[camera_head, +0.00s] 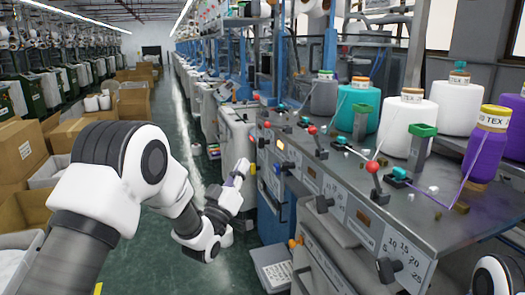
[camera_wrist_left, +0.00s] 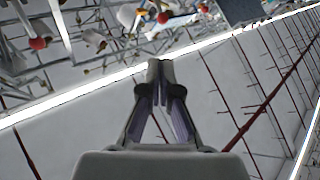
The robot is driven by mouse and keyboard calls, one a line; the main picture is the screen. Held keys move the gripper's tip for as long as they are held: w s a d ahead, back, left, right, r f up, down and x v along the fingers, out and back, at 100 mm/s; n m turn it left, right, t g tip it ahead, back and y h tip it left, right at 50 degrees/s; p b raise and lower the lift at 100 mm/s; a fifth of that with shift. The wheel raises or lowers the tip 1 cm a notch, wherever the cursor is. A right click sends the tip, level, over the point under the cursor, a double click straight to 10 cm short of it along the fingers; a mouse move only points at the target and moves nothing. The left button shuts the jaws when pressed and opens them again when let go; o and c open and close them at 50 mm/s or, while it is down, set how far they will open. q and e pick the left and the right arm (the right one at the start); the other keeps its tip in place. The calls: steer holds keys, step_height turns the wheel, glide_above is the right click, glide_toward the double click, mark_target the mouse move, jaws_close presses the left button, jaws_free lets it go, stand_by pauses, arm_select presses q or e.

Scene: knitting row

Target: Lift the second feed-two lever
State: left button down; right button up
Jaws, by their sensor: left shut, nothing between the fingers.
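Several levers with red ball knobs stand on the grey machine panel at right. In the head view one knob (camera_head: 373,167) is nearest, a second (camera_head: 312,130) is farther back, and a third (camera_head: 267,125) is farther still; no label shows which is the second feed-two lever. My left gripper (camera_head: 242,168) is shut and empty, pointing up beside the machine's front edge, left of and below the knobs, touching none of them. In the left wrist view its closed fingertips (camera_wrist_left: 161,75) point upward, and red knobs (camera_wrist_left: 163,17) show beyond them. My right gripper is out of view.
Large yarn cones stand on the panel, including a white one (camera_head: 407,125), a teal one (camera_head: 358,105) and a purple one (camera_head: 487,145). Black side knobs (camera_head: 388,268) stick out of the machine front. Cardboard boxes (camera_head: 22,148) line the left.

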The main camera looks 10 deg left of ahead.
mark_target(266, 127)
arm_select(q)
steer(key=shift+s+d+f, duration=0.1)
steer(key=shift+s+f, duration=0.05)
steer(key=shift+f, duration=0.5)
steer(key=p+x, duration=0.4)
steer(key=x, duration=0.9)
steer(key=shift+r+p, duration=0.1)
steer(key=shift+p, duration=0.2)
steer(key=shift+w+d+r, duration=0.1)
steer(key=shift+w, duration=0.45)
